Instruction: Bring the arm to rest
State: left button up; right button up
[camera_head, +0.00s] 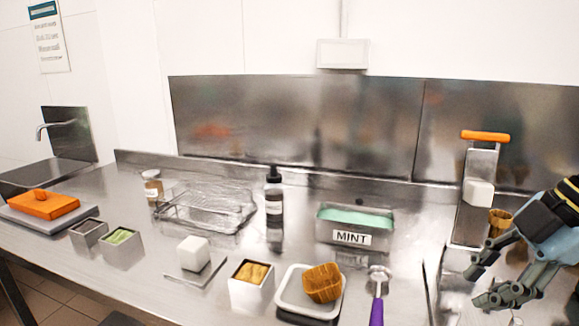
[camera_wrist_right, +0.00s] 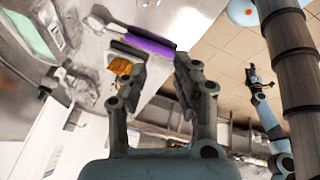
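My right gripper (camera_head: 474,288) is at the right edge of the head view, above the right end of the steel counter (camera_head: 400,250). Its two fingers are apart and nothing is between them. In the right wrist view the fingers of the right gripper (camera_wrist_right: 158,85) are also spread and empty, with the counter items beyond them. Another arm of mine, with a small dark gripper (camera_wrist_right: 261,78), shows at the right of the wrist view; its finger state is too small to tell. The left gripper is not seen in the head view.
A purple-handled scoop (camera_head: 377,300) lies near the front edge, beside a white tray (camera_head: 284,300) with a brown fluted cup (camera_head: 322,283). A mint tub (camera_head: 355,222) stands behind. A steel stand with an orange handle (camera_head: 485,137) and a small wafer-coloured cup (camera_head: 500,219) are near the right gripper.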

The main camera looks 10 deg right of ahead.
jog(key=s+a+f+m, duration=0.1)
jog(key=a+f+m, duration=0.1)
jog(key=s+a+f+m+h, duration=0.1)
jog(key=s+a+f+m, duration=0.1)
jog(key=f, duration=0.1)
jog(key=s+a+f+m, duration=0.1)
jog(key=f+m, duration=0.1)
jog(key=shift+s+a+f+t+h, duration=0.15)
jog(key=shift+s+a+t+h, duration=0.15)
jog(key=shift+s+a+t, duration=0.1)
jog(key=s+a+f+m+h, duration=0.2)
jog(key=s+m+h, duration=0.1)
jog(key=s+m, duration=0.5)
jog(key=d+f+m+g+b, duration=0.25)
jog(key=f+b, duration=0.45)
jog(key=f, duration=2.5)
pick_arm(q)
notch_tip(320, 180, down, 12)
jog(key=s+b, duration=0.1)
jog(key=b, duration=0.4)
pick_arm(e)
jog(key=s+d+f, duration=0.1)
jog(key=s+f, duration=1.8)
jog(key=f, duration=0.3)
jog(key=shift+d+n+g, duration=0.35)
jog(key=shift+d+g, duration=0.05)
jog(key=shift+g, duration=0.05)
